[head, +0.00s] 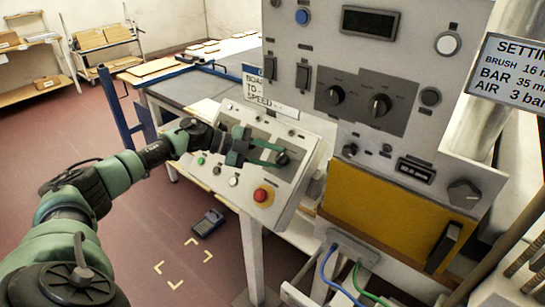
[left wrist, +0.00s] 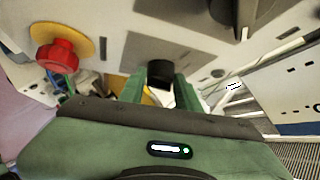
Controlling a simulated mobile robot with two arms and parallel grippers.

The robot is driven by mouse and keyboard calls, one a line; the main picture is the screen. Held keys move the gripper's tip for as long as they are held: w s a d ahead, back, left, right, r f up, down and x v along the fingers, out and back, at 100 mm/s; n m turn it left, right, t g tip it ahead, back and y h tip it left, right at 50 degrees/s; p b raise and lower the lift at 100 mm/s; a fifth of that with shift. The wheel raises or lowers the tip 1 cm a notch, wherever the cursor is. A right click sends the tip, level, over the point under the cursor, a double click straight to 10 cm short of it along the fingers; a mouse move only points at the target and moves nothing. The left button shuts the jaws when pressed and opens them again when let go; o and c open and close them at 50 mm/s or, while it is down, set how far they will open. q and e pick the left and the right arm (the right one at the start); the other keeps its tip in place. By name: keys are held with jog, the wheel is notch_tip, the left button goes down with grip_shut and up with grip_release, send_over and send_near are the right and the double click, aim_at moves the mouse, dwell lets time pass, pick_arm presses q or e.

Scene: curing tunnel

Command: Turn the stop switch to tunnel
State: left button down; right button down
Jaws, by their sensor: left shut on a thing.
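A sloped grey control panel (head: 215,172) stands at the middle of the head view, with a dark knob (head: 283,158) at its right. My left gripper (head: 276,155) is at this panel, its green fingers shut on the knob. In the left wrist view the black knob (left wrist: 160,73) sits between the two fingertips (left wrist: 159,88). Its label and pointer are hidden or too small to read, so I cannot tell its position or whether it is the stop switch. My right gripper is not in view.
A red stop button (head: 261,195) on a yellow disc sits low on the sloped panel, near the gripper. A tall grey cabinet (head: 420,62) with larger knobs and a yellow door (head: 385,215) stands close on the right. A dark handheld device (head: 208,222) lies on the floor.

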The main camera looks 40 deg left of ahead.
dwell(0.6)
pick_arm(q)
jog(key=c, duration=1)
grip_release()
jog(key=b+v, duration=0.3)
jog(key=v, duration=0.4)
jog(key=shift+a+r+m, duration=0.25)
jog(key=shift+m, duration=0.05)
jog(key=shift+s, duration=0.1)
